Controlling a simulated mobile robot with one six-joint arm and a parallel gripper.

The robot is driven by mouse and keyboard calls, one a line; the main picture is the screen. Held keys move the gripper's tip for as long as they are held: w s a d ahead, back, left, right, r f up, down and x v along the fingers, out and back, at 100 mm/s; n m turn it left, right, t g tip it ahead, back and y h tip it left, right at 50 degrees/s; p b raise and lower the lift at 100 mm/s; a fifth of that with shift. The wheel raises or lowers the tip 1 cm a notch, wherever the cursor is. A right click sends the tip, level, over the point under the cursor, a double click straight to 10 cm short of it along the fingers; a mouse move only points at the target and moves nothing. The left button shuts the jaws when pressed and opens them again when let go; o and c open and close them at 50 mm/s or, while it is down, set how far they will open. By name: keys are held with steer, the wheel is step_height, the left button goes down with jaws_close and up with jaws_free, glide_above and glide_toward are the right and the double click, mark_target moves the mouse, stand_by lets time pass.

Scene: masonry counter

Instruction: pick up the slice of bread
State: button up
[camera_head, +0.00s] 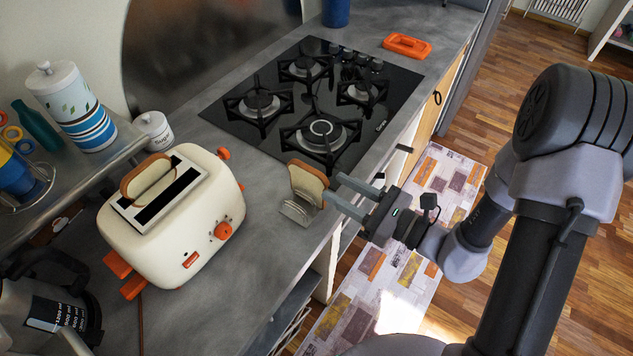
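A slice of bread (306,185) with a brown crust stands upright in a small metal holder (297,212) on the grey counter, between the toaster and the stove. My gripper (332,186) is to the right of this slice, above the counter's front edge. Its two fingers are apart and point left toward the slice. The fingertips look close to the slice's right edge; I cannot tell if they touch it. Another slice of bread (146,176) sticks up out of a slot of the cream toaster (190,238).
A black gas stove (318,100) lies behind the slice. An orange dish (407,46) is farther back. A kettle (45,310), a white canister (75,105) and a sugar pot (154,130) are at left. The counter (245,290) in front of the holder is clear.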

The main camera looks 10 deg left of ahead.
glide_toward(289, 163)
steer(key=x, duration=0.3)
steer(key=shift+w+f+b, duration=0.25)
steer(key=shift+w+b, duration=0.05)
steer(key=shift+b, duration=0.05)
steer(key=x, duration=0.1)
steer(key=b+x, duration=0.1)
steer(key=x, duration=0.3)
steer(key=shift+f, duration=0.3)
steer(key=shift+w, duration=0.1)
jaws_close()
